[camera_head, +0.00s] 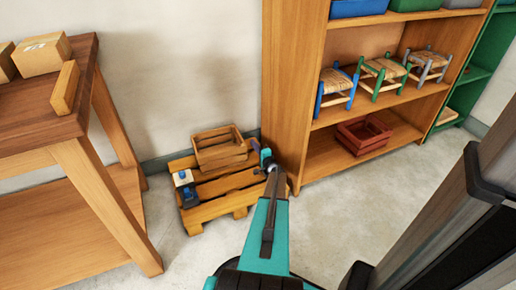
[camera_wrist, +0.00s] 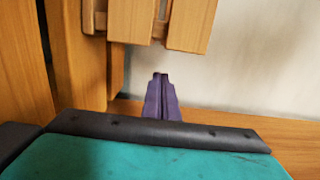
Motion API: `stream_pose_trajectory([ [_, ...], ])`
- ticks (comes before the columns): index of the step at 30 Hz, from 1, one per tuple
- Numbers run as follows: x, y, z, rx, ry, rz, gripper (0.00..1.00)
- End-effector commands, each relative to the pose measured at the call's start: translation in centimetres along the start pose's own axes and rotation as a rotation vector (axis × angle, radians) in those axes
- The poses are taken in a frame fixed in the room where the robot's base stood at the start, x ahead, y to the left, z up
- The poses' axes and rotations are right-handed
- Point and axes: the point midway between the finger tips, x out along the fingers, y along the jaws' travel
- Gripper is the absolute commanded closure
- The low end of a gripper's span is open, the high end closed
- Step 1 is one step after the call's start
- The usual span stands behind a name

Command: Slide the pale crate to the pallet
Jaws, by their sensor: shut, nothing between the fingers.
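The pale crate (camera_head: 221,152), an open slatted wooden box, sits on the back part of the wooden pallet (camera_head: 232,208) in the head view. The pallet lies on the floor against the wall, left of the shelf. My gripper (camera_head: 266,157) is at the pallet's right end, just right of the crate; I cannot tell if it touches. In the wrist view the purple fingers (camera_wrist: 161,83) are shut together with nothing between them. Wooden slats (camera_wrist: 150,20), seemingly the crate's, show just beyond the fingertips. The crate's far side is out of the wrist view.
A white block (camera_head: 183,177) and a dark blue item (camera_head: 191,197) are at the pallet's left end. A wooden table (camera_head: 60,110) with boxes stands left. The shelf (camera_head: 292,100) at right holds stools and a red crate (camera_head: 364,134). The floor in front of the shelf is clear.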

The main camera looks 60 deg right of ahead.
Motion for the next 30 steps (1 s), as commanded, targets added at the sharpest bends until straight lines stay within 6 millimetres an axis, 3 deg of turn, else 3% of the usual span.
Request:
stream_pose_trajectory([
  [15, -1.4, 0.0, 3.2, 0.0, 0.0, 0.0, 1.0],
  [30, -1.5, 0.0, 3.5, 0.0, 0.001, 0.0, 1.0],
])
